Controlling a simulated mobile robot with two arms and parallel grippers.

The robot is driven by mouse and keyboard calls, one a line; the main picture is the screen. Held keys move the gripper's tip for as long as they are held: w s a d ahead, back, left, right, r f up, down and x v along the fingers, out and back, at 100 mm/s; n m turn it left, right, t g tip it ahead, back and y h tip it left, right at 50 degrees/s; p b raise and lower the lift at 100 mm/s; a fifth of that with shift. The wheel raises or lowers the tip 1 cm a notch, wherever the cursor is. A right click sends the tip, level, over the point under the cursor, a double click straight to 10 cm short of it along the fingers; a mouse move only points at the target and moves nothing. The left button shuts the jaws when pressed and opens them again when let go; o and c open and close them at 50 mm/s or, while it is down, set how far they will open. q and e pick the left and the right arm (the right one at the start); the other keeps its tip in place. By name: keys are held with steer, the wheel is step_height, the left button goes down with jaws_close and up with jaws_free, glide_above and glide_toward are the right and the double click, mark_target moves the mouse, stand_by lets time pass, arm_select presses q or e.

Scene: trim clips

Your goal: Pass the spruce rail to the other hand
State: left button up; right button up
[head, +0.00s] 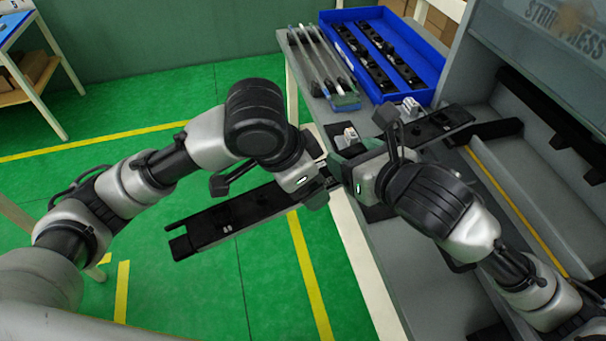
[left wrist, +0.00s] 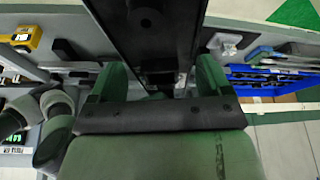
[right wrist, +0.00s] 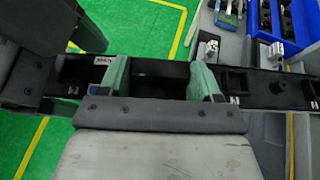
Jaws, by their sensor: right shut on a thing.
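The spruce rail (head: 235,217) is a long black bar held slantwise, reaching from over the green floor to above the bench. My right gripper (head: 348,168) is shut on the rail near its middle. In the right wrist view the rail (right wrist: 270,88) runs across between and past the green fingers (right wrist: 160,80). My left gripper (head: 322,180) is at the rail just left of the right one. In the left wrist view its green fingers (left wrist: 162,80) stand apart on either side of the rail (left wrist: 150,30), with what look like narrow gaps. The jaws hide the rail's middle in the head view.
A blue bin (head: 428,52) with several black rails stands at the bench's back. A tray of long tools (head: 345,102) is left of it. Small metal parts (head: 410,106) lie nearby. A grey press (head: 545,40) borders the right. Open floor lies left.

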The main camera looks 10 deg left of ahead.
arm_select(q)
steer(key=c, duration=0.7)
steer(key=shift+c, duration=0.6)
arm_select(e)
steer(key=o, duration=1.2)
steer(key=shift+c, duration=0.2)
